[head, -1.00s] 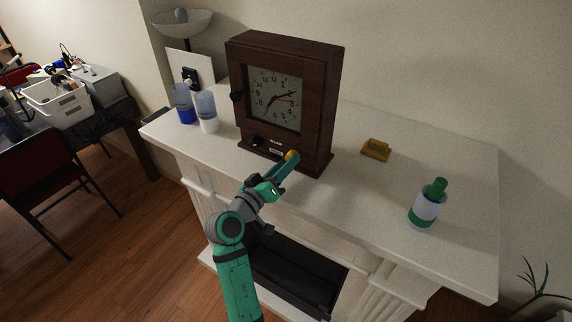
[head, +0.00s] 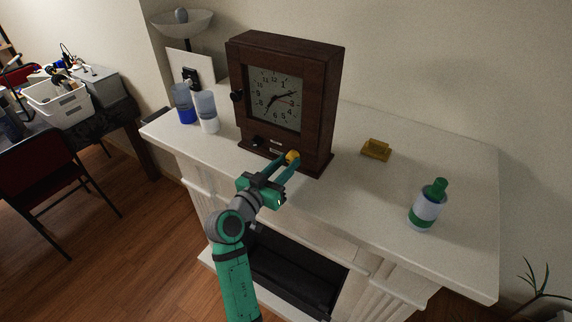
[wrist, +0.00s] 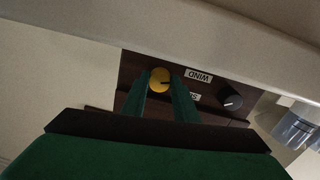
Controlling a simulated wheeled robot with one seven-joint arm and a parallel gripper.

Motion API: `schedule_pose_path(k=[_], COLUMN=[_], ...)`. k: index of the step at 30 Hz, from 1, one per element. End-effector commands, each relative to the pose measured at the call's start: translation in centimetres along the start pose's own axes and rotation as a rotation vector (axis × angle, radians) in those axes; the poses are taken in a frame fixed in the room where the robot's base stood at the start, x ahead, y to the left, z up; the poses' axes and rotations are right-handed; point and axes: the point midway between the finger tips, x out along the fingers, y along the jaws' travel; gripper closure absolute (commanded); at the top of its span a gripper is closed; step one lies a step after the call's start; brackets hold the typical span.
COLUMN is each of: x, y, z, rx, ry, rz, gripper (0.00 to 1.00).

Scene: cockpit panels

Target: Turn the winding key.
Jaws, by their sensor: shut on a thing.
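The winding key is a round yellow knob (head: 292,157) low on the front of a dark wooden clock (head: 318,110), at the right of its base. In the wrist view the yellow knob (wrist: 159,80) has a dark mark on its face and sits beside a label reading WIND, seen upside down. My green gripper (head: 281,165) is shut on the knob, with one finger on each side of it; the fingers (wrist: 160,98) also show in the wrist view.

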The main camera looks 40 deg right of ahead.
Motion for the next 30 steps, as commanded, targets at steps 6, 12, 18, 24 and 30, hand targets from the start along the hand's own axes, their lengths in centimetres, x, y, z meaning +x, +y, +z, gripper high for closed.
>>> schedule_pose_path(k=[6,12,18,24,30], x=[-0.01,-0.05,-0.02,-0.04,-0.03], y=[-0.01,-0.09,-0.06,-0.07,-0.07], z=[0.05,0.03,0.01,-0.03,-0.04], rx=[0.205,0.394,0.568,0.707,0.798], ry=[-0.010,-0.017,-0.024,-0.028,-0.032], rz=[-0.005,-0.011,-0.016,-0.020,-0.022], gripper=[0.96,0.96,0.96,0.96,0.96])
